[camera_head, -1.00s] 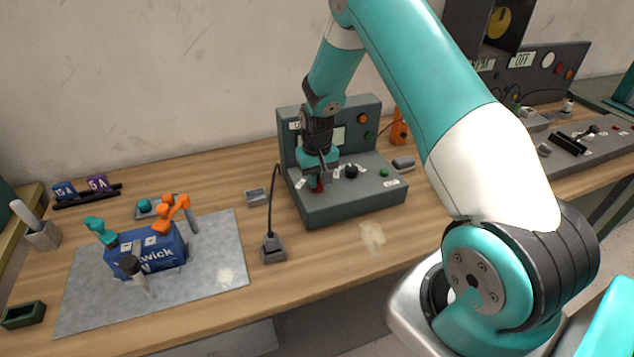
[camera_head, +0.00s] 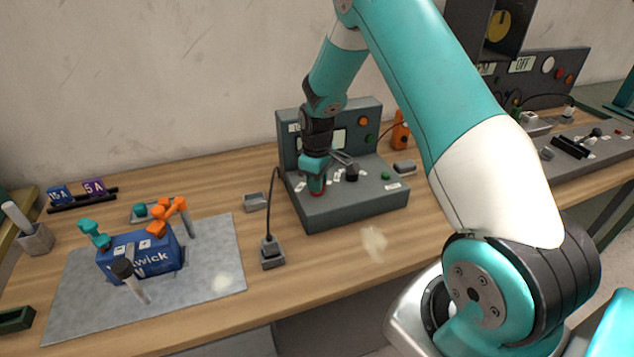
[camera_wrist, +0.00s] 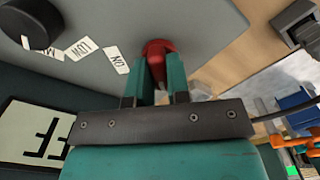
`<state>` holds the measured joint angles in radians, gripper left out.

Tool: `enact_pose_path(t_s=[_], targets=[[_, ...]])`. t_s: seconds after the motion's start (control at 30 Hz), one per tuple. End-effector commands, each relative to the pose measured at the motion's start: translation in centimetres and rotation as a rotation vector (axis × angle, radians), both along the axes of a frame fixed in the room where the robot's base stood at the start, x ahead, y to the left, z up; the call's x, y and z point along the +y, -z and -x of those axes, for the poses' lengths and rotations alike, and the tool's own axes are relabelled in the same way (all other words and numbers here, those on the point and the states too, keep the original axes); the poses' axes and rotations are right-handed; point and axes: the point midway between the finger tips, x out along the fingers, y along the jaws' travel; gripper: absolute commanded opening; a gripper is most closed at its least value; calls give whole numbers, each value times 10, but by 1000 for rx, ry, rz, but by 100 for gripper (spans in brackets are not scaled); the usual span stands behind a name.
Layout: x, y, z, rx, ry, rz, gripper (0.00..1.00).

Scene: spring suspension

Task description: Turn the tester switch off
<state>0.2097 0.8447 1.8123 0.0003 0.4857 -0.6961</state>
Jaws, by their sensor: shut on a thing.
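The tester (camera_head: 350,207) is a grey-green box with an upright back panel on the bench. Its red switch (camera_head: 317,190) is at the front left of its top; in the wrist view the red switch (camera_wrist: 158,48) is between my two teal fingers. My gripper (camera_wrist: 160,80) is shut on it, pointing down from above. The wrist view shows an "ON" label (camera_wrist: 116,61) beside the switch and a pale display (camera_wrist: 32,135) with large letters, "FF" readable, partly cut off. In the head view my gripper (camera_head: 318,180) hides part of the switch and panel.
A black knob (camera_head: 351,175) and a green button (camera_head: 385,175) are right of the switch. A corded grey plug-like piece (camera_head: 271,252) stands left of the tester. A blue box (camera_head: 140,257) is on a grey mat (camera_head: 215,285). The bench front is mostly clear.

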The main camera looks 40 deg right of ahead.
Motion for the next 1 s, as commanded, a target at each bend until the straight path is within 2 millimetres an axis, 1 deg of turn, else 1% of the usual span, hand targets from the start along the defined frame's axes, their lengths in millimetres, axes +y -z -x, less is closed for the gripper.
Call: enact_pose_path(t_s=[0.2,0.57,0.6,0.7,1.0], targets=[[0,-2,-2,-6,-33,0,0],[0,-2,-2,-7,-38,0,0],[0,-2,-2,-7,-38,0,22],[0,-2,-2,-5,-37,-1,43],[0,-2,-1,-4,-35,0,43]])
